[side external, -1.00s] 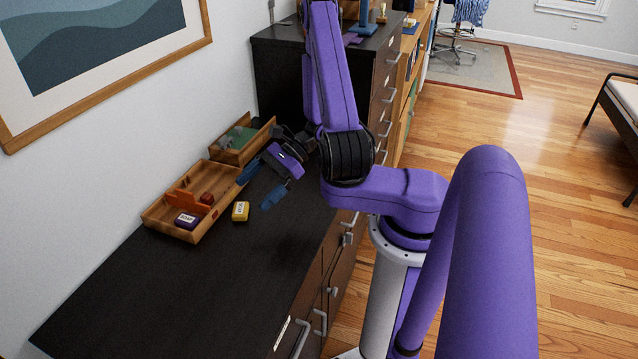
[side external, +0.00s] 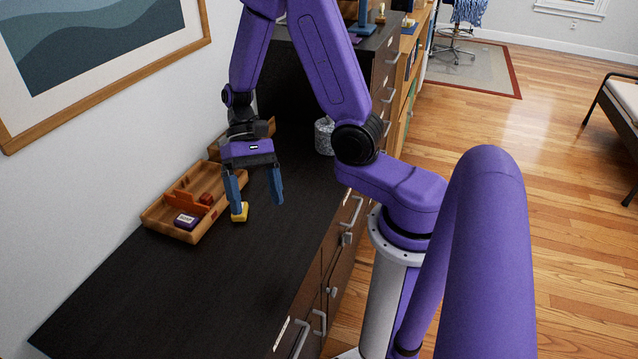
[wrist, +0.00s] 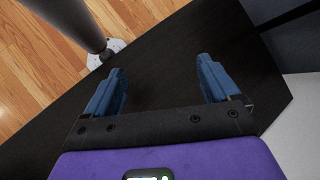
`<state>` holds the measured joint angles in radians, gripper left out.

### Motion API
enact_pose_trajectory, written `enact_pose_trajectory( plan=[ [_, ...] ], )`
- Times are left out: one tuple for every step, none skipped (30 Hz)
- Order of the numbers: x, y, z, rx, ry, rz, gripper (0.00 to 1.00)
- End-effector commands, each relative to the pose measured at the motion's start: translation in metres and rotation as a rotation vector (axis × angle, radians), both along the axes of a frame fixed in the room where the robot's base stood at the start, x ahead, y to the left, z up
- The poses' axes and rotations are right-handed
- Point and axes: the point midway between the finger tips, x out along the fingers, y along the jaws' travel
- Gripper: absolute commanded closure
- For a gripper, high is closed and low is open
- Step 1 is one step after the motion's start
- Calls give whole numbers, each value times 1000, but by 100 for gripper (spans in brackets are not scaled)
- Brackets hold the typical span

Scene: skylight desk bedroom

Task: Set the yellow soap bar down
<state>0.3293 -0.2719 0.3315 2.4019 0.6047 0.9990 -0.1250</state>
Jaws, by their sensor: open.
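The yellow soap bar (side external: 240,213) lies on the dark dresser top (side external: 165,290), just right of a wooden tray. My gripper (side external: 259,207) points down with its blue fingers wide apart. In the side external view its left finger overlaps the soap and hides part of it; I cannot tell whether they touch. In the wrist view my gripper (wrist: 162,88) is open with only bare dark surface between the fingers, and no soap shows there.
The wooden tray (side external: 208,224) holds a purple soap box (side external: 186,221) and a small red block (side external: 206,198). A second wooden box (side external: 262,131) stands behind, partly hidden by my arm. A grey speckled cylinder (side external: 324,136) stands behind right. The front dresser top is clear.

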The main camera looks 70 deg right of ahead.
Motion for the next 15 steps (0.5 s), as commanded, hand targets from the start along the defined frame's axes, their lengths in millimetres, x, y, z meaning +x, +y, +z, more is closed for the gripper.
enact_pose_trajectory(
  plan=[
    [-6,2,4,-15,-27,72,11],
    [-9,3,6,-24,-40,113,11],
    [-14,4,8,-34,-59,165,11],
    [-17,4,10,-43,-75,206,11],
    [-21,5,11,-50,-90,245,11],
    [-25,6,14,-61,-111,298,11],
    [-28,6,15,-67,-126,336,11],
    [-32,6,17,-75,-143,376,11],
    [-36,7,19,-83,-165,426,11],
    [-40,7,21,-89,-182,465,11],
    [-43,7,23,-95,-199,502,11],
    [-48,7,25,-102,-222,554,11],
    [-51,8,27,-107,-241,593,11],
    [-54,8,28,-111,-258,630,11],
    [-59,8,31,-118,-284,680,11]
  ],
)
